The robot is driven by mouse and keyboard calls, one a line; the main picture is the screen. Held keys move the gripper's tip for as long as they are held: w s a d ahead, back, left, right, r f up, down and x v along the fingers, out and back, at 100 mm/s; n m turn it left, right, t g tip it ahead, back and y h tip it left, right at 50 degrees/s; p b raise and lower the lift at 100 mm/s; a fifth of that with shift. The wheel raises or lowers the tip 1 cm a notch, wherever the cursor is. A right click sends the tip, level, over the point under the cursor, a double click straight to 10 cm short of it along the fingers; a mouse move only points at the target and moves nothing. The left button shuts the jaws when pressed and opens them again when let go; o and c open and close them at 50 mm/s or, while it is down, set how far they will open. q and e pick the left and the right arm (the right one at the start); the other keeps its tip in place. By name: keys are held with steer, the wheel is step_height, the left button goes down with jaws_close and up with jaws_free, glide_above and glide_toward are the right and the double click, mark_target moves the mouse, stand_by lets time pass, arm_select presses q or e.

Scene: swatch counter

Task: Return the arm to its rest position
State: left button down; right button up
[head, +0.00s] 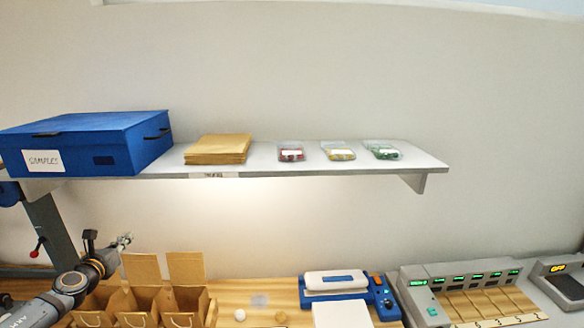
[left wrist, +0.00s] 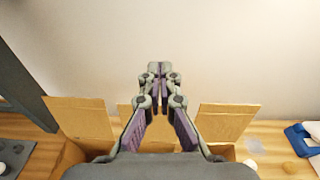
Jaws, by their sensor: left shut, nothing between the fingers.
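My left gripper (head: 125,240) shows at the lower left of the head view, at the end of my left arm. It is raised above and behind the cardboard boxes (head: 207,304). In the left wrist view the gripper (left wrist: 160,72) has its fingertips together, with nothing between them. The open box flaps (left wrist: 224,122) stand below and beyond it, apart from the fingertips. My right gripper does not show in either view.
A shelf (head: 420,165) above holds a blue samples box (head: 80,140), brown envelopes (head: 218,148) and small clear containers (head: 338,151). A blue and white sealer (head: 340,283) and a slotted station (head: 480,290) stand on the wooden counter to the right.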

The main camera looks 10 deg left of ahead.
arm_select(q)
steer(key=s+d+f+n+g+y, duration=0.1)
steer(key=s+d+f+n+g, duration=0.3)
steer(key=d+f+n, duration=0.45)
steer(key=s+d+f+n+g+y, duration=0.1)
steer(key=s+d+f+n+y, duration=0.1)
steer(key=s+d+f+n, duration=0.65)
steer(key=s+d+n+g+h, duration=0.65)
steer(key=s+d+n, duration=0.8)
steer(key=d, duration=0.55)
steer(key=s+a+f+g+b, duration=0.1)
steer(key=s+f+b, duration=0.25)
steer(key=f, duration=1.45)
steer(key=s+a+f+g+b, duration=0.15)
steer(key=f+b, duration=0.25)
steer(key=f, duration=1.4)
steer(key=s+f+b, duration=0.5)
steer(key=s+f, duration=1.2)
steer(key=f, duration=0.2)
steer(key=shift+s+a+g, duration=0.2)
steer(key=shift+a+g, duration=0.2)
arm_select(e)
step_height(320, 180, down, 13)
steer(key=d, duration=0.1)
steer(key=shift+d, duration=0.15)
